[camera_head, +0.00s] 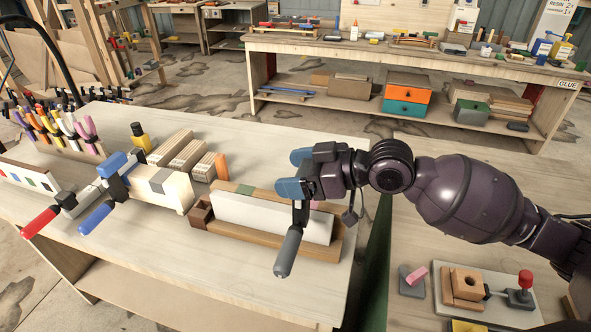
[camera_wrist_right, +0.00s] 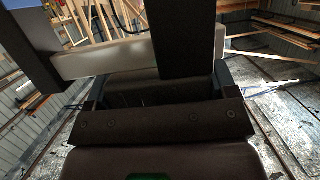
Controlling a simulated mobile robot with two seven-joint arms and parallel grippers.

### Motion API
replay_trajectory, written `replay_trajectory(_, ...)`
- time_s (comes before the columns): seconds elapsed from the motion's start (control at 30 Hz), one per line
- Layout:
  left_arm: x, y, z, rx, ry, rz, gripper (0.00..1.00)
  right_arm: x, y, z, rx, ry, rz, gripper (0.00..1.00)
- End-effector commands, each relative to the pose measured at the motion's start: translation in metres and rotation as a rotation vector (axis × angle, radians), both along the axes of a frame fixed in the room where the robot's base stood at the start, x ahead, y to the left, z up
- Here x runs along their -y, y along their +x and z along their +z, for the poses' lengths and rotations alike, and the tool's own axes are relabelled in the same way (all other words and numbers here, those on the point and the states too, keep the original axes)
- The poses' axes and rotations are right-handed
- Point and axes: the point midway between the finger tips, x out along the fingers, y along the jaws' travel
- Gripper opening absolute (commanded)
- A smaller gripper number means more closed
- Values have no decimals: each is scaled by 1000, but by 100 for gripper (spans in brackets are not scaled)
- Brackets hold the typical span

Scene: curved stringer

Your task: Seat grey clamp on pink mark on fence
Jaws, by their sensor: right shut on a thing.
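The grey clamp (camera_head: 288,252) is in my right gripper (camera_head: 294,172). Its grey handle hangs down at a tilt in front of the long pale board (camera_head: 272,217). The board lies in a brown wooden fixture whose back rail is the fence (camera_head: 224,187). A green mark (camera_head: 245,189) shows on the fence. A bit of pink (camera_head: 314,204) shows just beside the clamp, mostly hidden by it and my gripper. I cannot tell whether the clamp touches the fence. In the right wrist view a pale bar (camera_wrist_right: 120,60) crosses between my dark fingers. My left gripper is out of view.
Left of the fixture, a red-handled clamp (camera_head: 40,222) and a blue-handled clamp (camera_head: 95,218) sit by a cream block (camera_head: 152,187). Wooden blocks (camera_head: 185,152) and an orange piece (camera_head: 221,166) stand behind. A side table at right holds a jig (camera_head: 465,286).

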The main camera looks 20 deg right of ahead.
Motion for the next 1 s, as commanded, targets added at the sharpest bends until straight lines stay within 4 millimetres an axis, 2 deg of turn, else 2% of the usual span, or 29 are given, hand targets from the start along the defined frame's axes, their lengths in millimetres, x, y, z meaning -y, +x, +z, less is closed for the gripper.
replay_trajectory(0.27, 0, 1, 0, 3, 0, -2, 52, 0, 0, -1, 2, 1, 0, 29)
replay_trajectory(1.0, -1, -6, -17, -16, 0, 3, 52, 0, 0, -23, 2, 1, 0, 29)
